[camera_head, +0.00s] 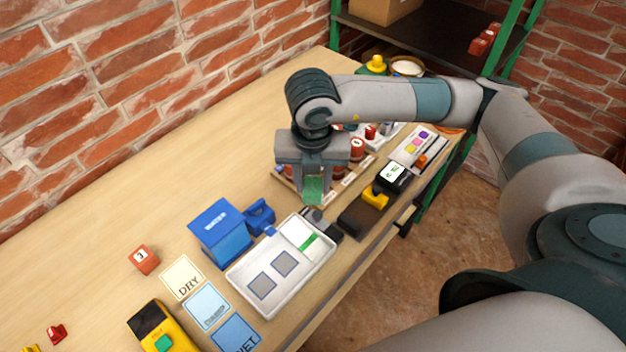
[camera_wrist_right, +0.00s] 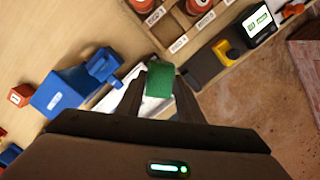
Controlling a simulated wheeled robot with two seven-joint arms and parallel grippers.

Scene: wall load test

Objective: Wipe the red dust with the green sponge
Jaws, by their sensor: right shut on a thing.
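My right gripper (camera_head: 314,184) is shut on the green sponge (camera_head: 314,190) and holds it above the table, near the far end of the white tray. In the right wrist view the green sponge (camera_wrist_right: 159,80) sits between the two dark fingers of my right gripper (camera_wrist_right: 160,85). I cannot make out any red dust in either view. My left gripper is not in view.
The white tray (camera_head: 239,275) holds grey square pads. A blue box (camera_head: 222,233), a blue clamp-like part (camera_head: 259,214), printed cards (camera_head: 207,305) and a yellow meter (camera_head: 160,330) stand nearby. A wooden rack (camera_wrist_right: 183,40) lies beyond. The table's back left is clear.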

